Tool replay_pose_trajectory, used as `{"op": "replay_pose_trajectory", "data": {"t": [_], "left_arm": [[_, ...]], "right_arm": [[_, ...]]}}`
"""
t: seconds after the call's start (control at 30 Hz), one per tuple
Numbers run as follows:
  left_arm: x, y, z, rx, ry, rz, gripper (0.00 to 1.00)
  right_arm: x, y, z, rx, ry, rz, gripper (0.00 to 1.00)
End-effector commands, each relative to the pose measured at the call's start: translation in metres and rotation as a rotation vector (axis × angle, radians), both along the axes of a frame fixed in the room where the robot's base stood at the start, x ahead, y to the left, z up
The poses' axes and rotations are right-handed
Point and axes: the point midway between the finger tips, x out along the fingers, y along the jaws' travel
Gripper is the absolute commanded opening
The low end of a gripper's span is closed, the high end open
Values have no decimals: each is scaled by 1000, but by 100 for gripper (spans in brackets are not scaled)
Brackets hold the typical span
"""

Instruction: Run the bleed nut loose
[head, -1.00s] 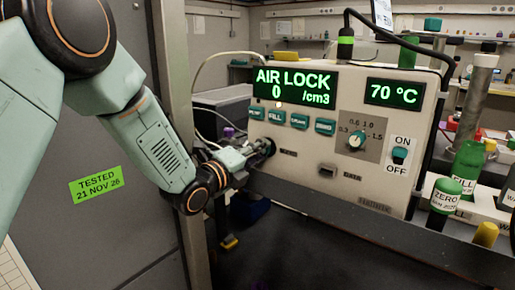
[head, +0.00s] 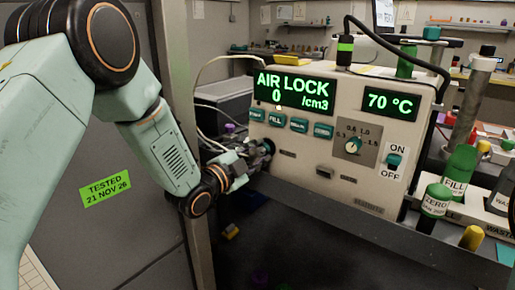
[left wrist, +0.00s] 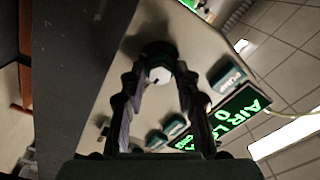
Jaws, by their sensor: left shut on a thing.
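The particle classifier (head: 340,185) is a cream box, its displays reading AIR LOCK 0 /cm3 and 70 °C. The bleed nut (left wrist: 158,63) is a dark round knob with a pale centre on its front panel, in the upper middle of the left wrist view. My left gripper (left wrist: 160,80) is shut on it, one finger on each side. In the head view my left gripper (head: 257,153) reaches the lower left of the panel and mostly hides the nut. My right gripper is in neither view.
A green FILL bottle (head: 458,172) and a ZERO bottle (head: 433,205) stand right of the classifier. A grey cabinet side (head: 110,225) with a TESTED label is at left. A black cable (head: 400,38) arches over the classifier. Dark open space lies under the bench edge.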

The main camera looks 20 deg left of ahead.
Motion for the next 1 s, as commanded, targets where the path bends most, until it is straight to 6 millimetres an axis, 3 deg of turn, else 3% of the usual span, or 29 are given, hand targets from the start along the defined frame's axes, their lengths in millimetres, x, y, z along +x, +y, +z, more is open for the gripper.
{"op": "replay_pose_trajectory", "data": {"t": [1.0], "left_arm": [[3, 1, 6, -897, 316, -5, 0]], "right_arm": [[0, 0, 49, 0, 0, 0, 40]]}}
